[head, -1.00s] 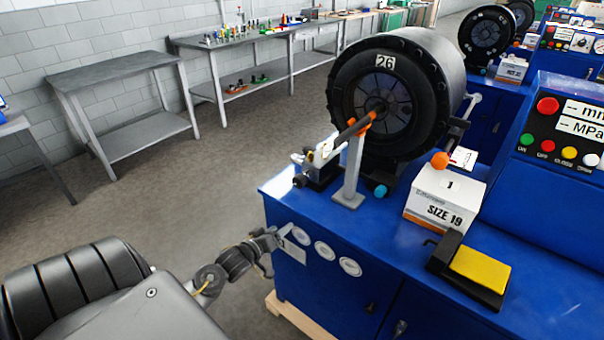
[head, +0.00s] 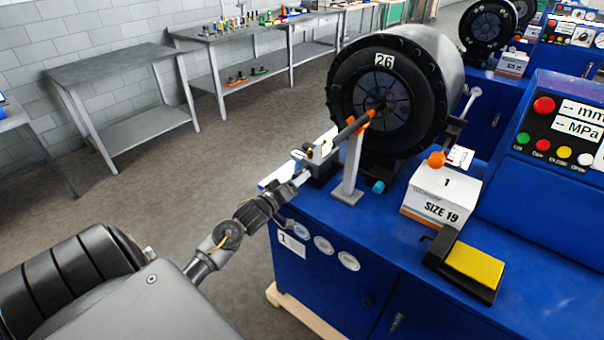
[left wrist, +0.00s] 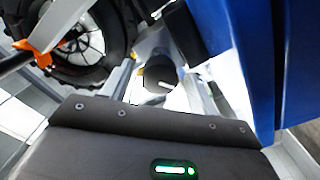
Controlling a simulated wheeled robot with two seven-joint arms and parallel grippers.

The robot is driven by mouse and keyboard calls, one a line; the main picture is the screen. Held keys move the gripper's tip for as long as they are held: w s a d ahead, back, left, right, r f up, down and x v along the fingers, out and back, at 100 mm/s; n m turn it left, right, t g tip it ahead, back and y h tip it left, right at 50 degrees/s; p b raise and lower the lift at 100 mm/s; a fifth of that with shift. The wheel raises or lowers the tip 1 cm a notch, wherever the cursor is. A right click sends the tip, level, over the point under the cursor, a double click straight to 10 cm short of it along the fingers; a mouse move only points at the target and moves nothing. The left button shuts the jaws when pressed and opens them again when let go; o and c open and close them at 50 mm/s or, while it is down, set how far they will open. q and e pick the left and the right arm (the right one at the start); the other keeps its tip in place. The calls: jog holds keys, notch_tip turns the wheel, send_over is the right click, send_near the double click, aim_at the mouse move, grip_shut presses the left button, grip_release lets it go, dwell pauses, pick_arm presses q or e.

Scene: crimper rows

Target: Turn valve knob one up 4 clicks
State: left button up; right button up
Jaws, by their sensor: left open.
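A dark round knob with a white mark (left wrist: 158,76) shows in the left wrist view, between the light fingers of my left gripper (left wrist: 160,88). Whether the fingers touch it cannot be told. In the head view my left gripper (head: 297,181) is open at the left end of the first blue crimper bench (head: 390,250), by the small white and black fitting (head: 318,160) there. It hides the knob in that view. My right gripper is not in view.
A black crimper head marked 26 (head: 385,90) stands behind the fitting, with a dark rod on a grey stand (head: 350,175) in front. A SIZE 19 box (head: 440,195) and a yellow pedal (head: 472,262) sit to the right. The floor left of the bench is clear.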

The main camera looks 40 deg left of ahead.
pick_arm(q)
jog(key=shift+w, duration=1.6)
jog(key=c, duration=1)
